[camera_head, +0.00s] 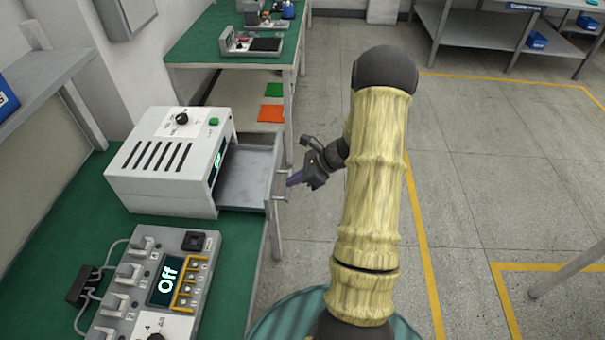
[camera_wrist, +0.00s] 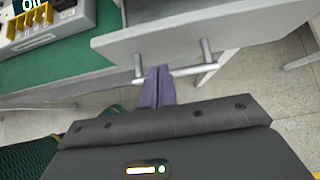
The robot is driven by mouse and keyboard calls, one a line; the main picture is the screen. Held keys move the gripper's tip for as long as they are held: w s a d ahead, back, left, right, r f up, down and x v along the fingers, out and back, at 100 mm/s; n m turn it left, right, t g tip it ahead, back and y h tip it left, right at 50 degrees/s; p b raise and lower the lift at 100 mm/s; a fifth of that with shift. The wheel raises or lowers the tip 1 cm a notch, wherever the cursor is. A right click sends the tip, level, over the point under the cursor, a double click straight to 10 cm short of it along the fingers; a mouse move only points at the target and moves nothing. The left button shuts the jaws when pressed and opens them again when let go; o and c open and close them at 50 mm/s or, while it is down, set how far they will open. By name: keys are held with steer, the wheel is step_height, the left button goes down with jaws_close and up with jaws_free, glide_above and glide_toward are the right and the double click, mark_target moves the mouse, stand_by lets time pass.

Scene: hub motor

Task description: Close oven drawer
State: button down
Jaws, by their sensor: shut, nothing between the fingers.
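The oven (camera_head: 172,160) is a white box with dark vent slots, a black knob and a green button, on the green bench at left. Its grey drawer (camera_head: 246,178) is pulled out to the right, and its inside looks empty. My gripper (camera_head: 292,181) is shut and empty, just right of the drawer front. In the wrist view the drawer front (camera_wrist: 190,38) fills the upper middle, with its metal bar handle (camera_wrist: 210,65) below. My shut purple fingertips (camera_wrist: 158,84) are at the left part of the handle; I cannot tell whether they touch it.
A control box (camera_head: 155,285) with an "Off" display stands on the bench in front of the oven. A second green bench (camera_head: 205,45) with devices is behind. Red (camera_head: 270,113) and green sheets lie on a lower shelf. The floor (camera_head: 490,180) at right is open.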

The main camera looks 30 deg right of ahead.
mark_target(274, 191)
steer(key=x, duration=0.4)
steer(key=shift+w+a+f, duration=0.15)
steer(key=shift+a+f, duration=0.05)
